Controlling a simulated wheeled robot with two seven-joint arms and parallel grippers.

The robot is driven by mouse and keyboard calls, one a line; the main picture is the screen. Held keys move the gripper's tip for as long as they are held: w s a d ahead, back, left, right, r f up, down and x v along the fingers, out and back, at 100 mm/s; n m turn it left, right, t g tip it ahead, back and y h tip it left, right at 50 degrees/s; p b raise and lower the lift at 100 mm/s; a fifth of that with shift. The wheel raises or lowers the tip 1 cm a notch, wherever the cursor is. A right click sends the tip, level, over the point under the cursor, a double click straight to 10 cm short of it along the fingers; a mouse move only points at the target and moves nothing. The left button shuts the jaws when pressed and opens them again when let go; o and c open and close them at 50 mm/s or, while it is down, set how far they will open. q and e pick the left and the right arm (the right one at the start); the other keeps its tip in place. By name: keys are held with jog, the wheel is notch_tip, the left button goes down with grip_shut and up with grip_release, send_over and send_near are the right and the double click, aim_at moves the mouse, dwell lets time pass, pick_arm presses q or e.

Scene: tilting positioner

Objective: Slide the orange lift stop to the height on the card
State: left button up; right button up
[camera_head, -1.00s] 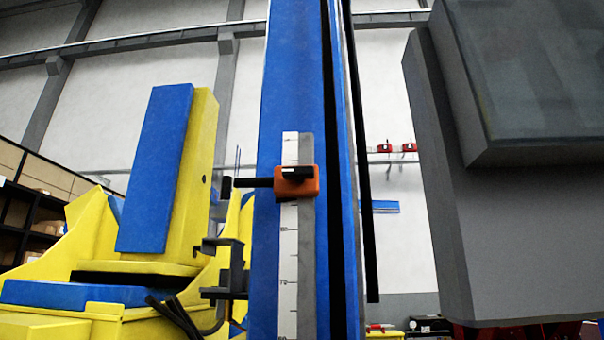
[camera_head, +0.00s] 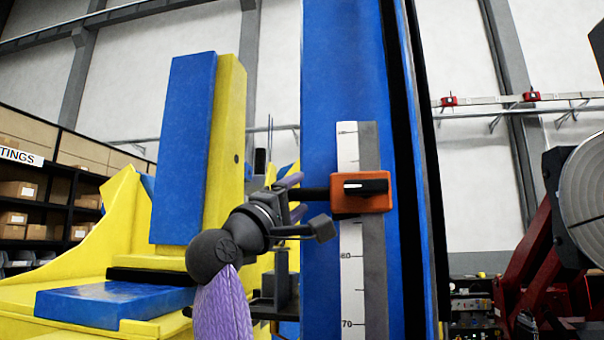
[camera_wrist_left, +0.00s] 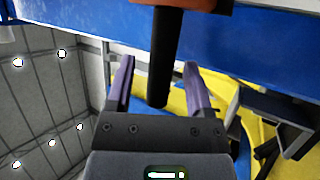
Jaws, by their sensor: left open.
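The orange lift stop (camera_head: 362,203) sits on the blue column (camera_head: 345,75), over a white scale strip (camera_head: 351,280). My left gripper (camera_head: 299,196) is at the rod. In the left wrist view the gripper (camera_wrist_left: 160,68) is open, with the rod (camera_wrist_left: 164,60) between its purple fingers and gaps on both sides. The stop's orange edge (camera_wrist_left: 205,5) shows at the top there. I see no card. My right gripper is out of view.
A dark clamp bracket (camera_head: 281,285) stands left of the column, below the gripper. A yellow frame with blue pads (camera_head: 184,150) fills the left. Shelves with boxes (camera_head: 35,205) stand behind it. A red machine with a round grey plate (camera_head: 585,200) is at the right.

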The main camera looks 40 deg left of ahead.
pick_arm(q)
jog(key=shift+w+r, duration=0.35)
jog(key=shift+w, duration=0.15)
jog(key=shift+f, duration=0.1)
grip_shut()
dwell(1.0)
